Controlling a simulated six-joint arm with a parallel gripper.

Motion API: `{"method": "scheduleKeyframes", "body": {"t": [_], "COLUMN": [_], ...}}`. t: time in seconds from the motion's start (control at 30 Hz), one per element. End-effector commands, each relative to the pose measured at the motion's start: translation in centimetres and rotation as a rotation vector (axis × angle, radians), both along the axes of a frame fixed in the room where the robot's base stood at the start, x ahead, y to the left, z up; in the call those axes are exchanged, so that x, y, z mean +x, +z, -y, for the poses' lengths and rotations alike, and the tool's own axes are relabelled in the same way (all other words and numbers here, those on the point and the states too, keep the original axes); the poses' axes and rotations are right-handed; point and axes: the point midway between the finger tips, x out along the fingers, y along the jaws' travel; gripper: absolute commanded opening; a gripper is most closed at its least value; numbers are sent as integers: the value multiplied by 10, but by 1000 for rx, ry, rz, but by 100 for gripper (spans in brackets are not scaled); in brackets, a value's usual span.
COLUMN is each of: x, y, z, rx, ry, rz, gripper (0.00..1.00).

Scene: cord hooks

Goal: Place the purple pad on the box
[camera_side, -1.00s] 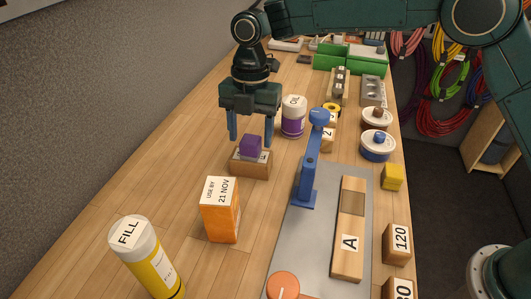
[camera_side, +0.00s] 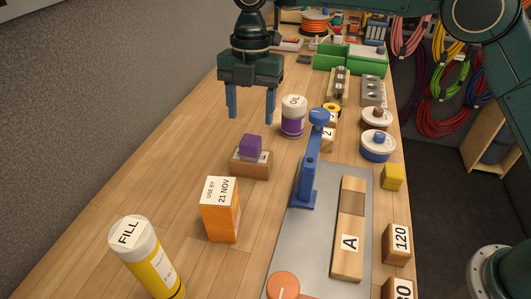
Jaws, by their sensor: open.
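The purple pad (camera_side: 250,145) is a small purple block. It sits on a low brown box (camera_side: 250,166) with a grey top, toward the left-middle of the bench. My gripper (camera_side: 251,117) points down with its two blue fingers apart and nothing between them. It is above and a little behind the purple pad in the side view, clear of it. The orange box (camera_side: 219,211) labelled "USE BY 21 NOV" stands upright in front of the brown box.
A purple-and-white OIL bottle (camera_side: 292,117) stands right of my gripper. A blue clamp post (camera_side: 312,160) rises from a grey plate (camera_side: 300,248). A yellow FILL bottle (camera_side: 150,262) stands at the front left. Bare wood lies left of the brown box.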

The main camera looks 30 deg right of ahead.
Motion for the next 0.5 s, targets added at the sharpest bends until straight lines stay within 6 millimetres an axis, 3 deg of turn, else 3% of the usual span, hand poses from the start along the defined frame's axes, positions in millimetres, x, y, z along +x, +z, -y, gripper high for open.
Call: {"method": "scheduleKeyframes", "body": {"t": [0.5], "x": [-3], "y": [9], "z": [6], "rx": [6], "ry": [-50], "rz": [6], "gripper": [58]}}
